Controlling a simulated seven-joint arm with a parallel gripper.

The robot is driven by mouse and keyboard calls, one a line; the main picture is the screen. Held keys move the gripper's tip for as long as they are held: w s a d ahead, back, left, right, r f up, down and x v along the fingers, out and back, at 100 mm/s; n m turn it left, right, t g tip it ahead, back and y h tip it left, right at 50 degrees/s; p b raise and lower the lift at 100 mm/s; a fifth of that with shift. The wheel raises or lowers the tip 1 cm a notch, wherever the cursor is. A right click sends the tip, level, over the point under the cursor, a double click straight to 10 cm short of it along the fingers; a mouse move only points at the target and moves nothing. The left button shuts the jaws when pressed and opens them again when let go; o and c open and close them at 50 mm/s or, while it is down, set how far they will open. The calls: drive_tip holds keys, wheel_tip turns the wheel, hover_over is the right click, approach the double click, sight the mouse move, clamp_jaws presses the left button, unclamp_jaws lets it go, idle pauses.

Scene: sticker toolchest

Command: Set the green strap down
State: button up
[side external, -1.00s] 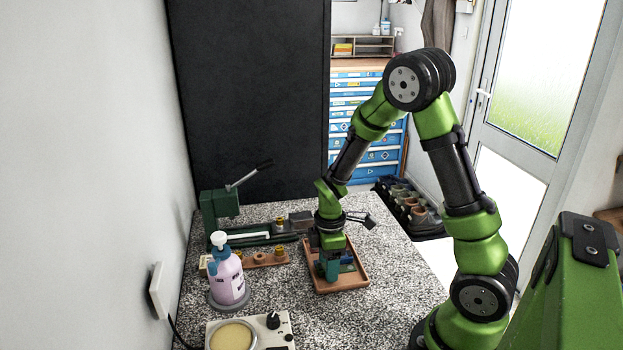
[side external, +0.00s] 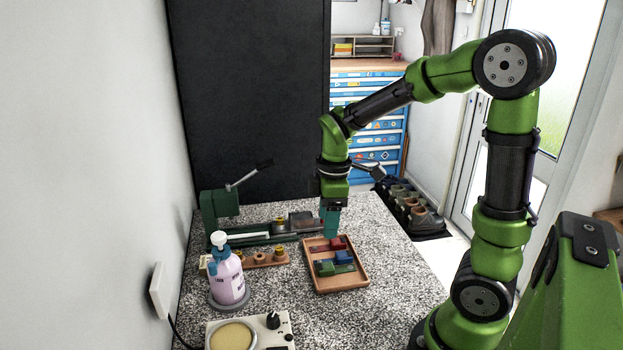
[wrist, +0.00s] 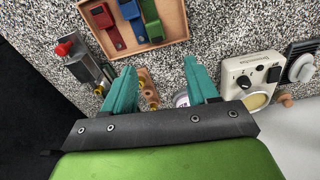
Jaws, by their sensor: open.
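The green strap (side external: 325,268) lies in the wooden tray (side external: 342,289), at its near left side. It also shows in the wrist view (wrist: 152,22), beside a blue strap (wrist: 132,14) and a red strap (wrist: 103,20). In the side view the blue strap (side external: 343,257) is to its right and the red strap (side external: 330,244) is behind. My gripper (side external: 331,236) is above the far part of the tray, pointing down. In the wrist view its two teal fingers (wrist: 160,66) are spread wide, with nothing held between them.
A pump bottle (side external: 228,281) and a wooden holder (side external: 264,259) stand left of the tray. A green lever press (side external: 222,207) stands behind them. A device with a round yellow pad (side external: 232,337) is at the front. The speckled bench right of the tray is clear.

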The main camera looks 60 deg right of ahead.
drive_tip(key=s+a+r+m+t+y, duration=0.1)
drive_tip(key=s+a+r+m+t, duration=0.5)
drive_tip(key=a+r+m, duration=0.4)
drive_tip(key=shift+s+a+m+t+y, duration=0.3)
drive_tip(key=shift+s+a+m+y, duration=0.1)
drive_tip(key=shift+s+m, duration=0.5)
